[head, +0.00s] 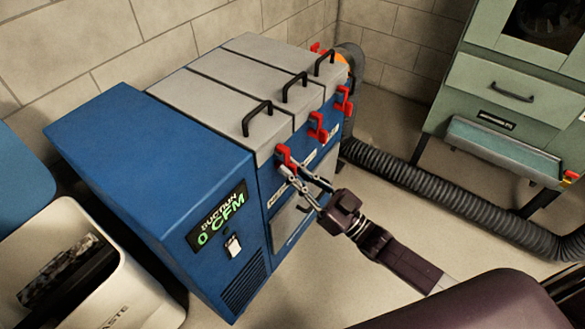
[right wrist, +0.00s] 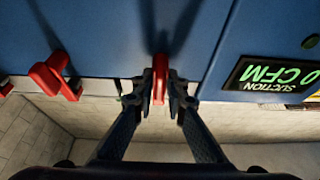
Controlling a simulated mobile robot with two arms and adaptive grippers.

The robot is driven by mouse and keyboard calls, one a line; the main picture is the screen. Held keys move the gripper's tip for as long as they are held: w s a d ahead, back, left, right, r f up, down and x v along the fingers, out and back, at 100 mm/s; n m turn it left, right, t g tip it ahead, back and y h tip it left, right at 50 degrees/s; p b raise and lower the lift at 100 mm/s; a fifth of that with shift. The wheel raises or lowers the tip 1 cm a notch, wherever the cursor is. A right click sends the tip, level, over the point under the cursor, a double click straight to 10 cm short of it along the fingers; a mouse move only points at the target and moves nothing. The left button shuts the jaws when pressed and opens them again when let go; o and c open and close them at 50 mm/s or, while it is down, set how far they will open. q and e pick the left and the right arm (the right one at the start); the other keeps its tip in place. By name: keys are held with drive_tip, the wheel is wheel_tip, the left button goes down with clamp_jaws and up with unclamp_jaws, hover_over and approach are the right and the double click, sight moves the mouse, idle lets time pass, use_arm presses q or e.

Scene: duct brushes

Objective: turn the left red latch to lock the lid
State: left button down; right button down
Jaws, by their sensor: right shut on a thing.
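The blue suction unit (head: 150,150) has three grey lid panels, each with a black handle, all lying flat on top. Red latches sit along its right edge. The left red latch (head: 284,155) is nearest the display, at the front corner of the nearest lid (head: 215,104). My right gripper (head: 303,181) reaches up to this latch from the lower right. In the right wrist view the latch (right wrist: 159,88) is between the two fingertips, which are shut on it. The fingers hide part of the latch. My left gripper is not in view.
The middle red latch (head: 318,127) and far latch (head: 343,99) stand further along the edge. The display (head: 218,215) reads 0 CFM. A ribbed hose (head: 420,182) runs across the floor to a green cabinet (head: 500,82). A white waste bin (head: 130,290) stands front left.

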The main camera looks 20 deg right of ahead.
drive_tip(key=shift+f, duration=0.1)
idle(0.3)
drive_tip(key=c, duration=2)
unclamp_jaws()
drive_tip(key=shift+c, duration=0.2)
drive_tip(key=shift+s+d+f, duration=0.1)
drive_tip(key=shift+s+d, duration=0.05)
drive_tip(key=shift+s, duration=0.1)
drive_tip(key=v, duration=1.1)
drive_tip(key=shift+s, duration=0.2)
drive_tip(key=shift+d+f, duration=0.1)
